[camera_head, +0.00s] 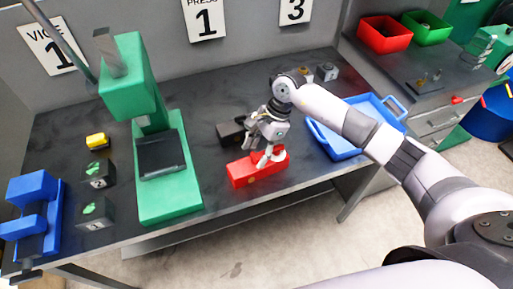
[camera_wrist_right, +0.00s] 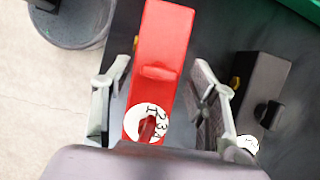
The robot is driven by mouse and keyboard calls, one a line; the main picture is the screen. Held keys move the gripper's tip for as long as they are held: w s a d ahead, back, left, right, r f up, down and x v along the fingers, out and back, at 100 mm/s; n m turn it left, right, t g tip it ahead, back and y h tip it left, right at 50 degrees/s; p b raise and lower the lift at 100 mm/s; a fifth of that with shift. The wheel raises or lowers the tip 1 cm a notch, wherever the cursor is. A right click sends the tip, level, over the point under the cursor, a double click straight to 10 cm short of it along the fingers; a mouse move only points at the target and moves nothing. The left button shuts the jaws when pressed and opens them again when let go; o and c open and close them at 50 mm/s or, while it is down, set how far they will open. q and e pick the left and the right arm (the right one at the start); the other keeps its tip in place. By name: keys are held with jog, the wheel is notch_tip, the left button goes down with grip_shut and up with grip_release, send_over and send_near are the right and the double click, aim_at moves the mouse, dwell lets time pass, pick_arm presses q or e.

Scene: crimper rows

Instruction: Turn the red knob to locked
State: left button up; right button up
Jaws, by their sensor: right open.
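A red box (camera_head: 250,172) lies near the front edge of the bench; it also shows in the right wrist view (camera_wrist_right: 165,30). A raised red grip (camera_wrist_right: 157,73) shows farther along the box. I cannot tell whether the knob is at locked. My right gripper (camera_head: 262,150) is open, just above the box. In the wrist view its fingers (camera_wrist_right: 160,85) stand either side of the box, with nothing between them gripped. My left gripper is out of view.
A similar black box (camera_wrist_right: 262,90) with a black knob lies close beside the red one. A green press (camera_head: 170,195) stands to the left, a blue tray (camera_head: 345,154) to the right. A blue vise (camera_head: 35,205) is at far left.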

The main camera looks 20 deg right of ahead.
jog(key=shift+a+f, duration=0.1)
jog(key=shift+f, duration=0.1)
jog(key=c, duration=1.2)
jog(key=shift+o, duration=0.2)
